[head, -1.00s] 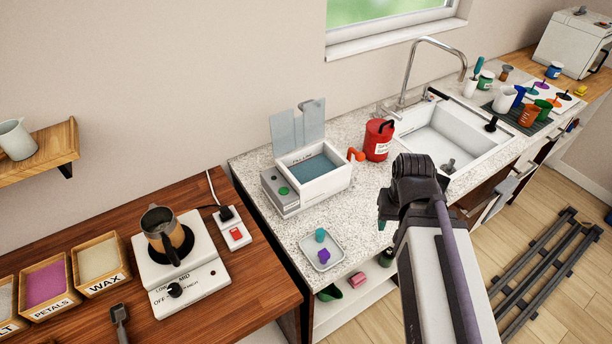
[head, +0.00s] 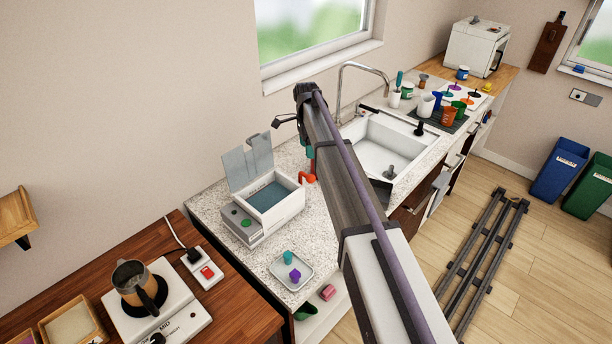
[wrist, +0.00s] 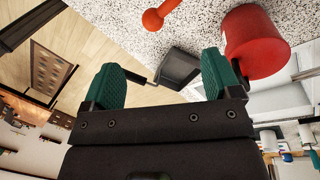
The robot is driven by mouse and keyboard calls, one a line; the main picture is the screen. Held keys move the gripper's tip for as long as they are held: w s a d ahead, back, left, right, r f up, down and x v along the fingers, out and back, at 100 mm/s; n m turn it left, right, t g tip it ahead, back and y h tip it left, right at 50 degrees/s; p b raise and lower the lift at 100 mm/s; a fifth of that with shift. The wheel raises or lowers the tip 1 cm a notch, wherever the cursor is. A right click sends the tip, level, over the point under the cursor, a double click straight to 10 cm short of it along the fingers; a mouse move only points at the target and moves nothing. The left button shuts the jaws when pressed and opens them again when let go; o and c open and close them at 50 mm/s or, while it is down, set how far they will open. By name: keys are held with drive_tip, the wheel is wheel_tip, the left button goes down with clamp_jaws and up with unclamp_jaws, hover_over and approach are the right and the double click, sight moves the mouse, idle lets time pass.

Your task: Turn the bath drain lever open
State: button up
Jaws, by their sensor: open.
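The bath (head: 290,208) is a white box of blue liquid with its grey lid raised, on the speckled counter in the head view. The orange drain lever (head: 308,178) sticks out from its right side, with a round knob. In the wrist view the lever (wrist: 154,20) shows at the top, beyond the fingertips and apart from them. My gripper (wrist: 164,75) is open and empty, with green fingers spread wide. In the head view its green fingertips (head: 309,152) show partly beside my arm, above the counter near the lever. My arm hides much of the gripper there.
A red can (wrist: 256,42) stands close by the right finger in the wrist view; my arm hides it in the head view. A small tray (head: 305,282) with teal and purple pieces sits in front of the bath. The sink (head: 366,158) lies to the right.

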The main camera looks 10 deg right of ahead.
sight(310, 175)
drive_tip(key=f+b, duration=0.3)
drive_tip(key=s+f+b, duration=0.1)
drive_tip(key=f+b, duration=0.3)
drive_tip(key=s+f+b, duration=0.1)
drive_tip(key=f+b, duration=0.3)
drive_tip(key=shift+r, duration=0.1)
drive_tip(key=shift+r, duration=0.1)
drive_tip(key=shift+c, duration=0.3)
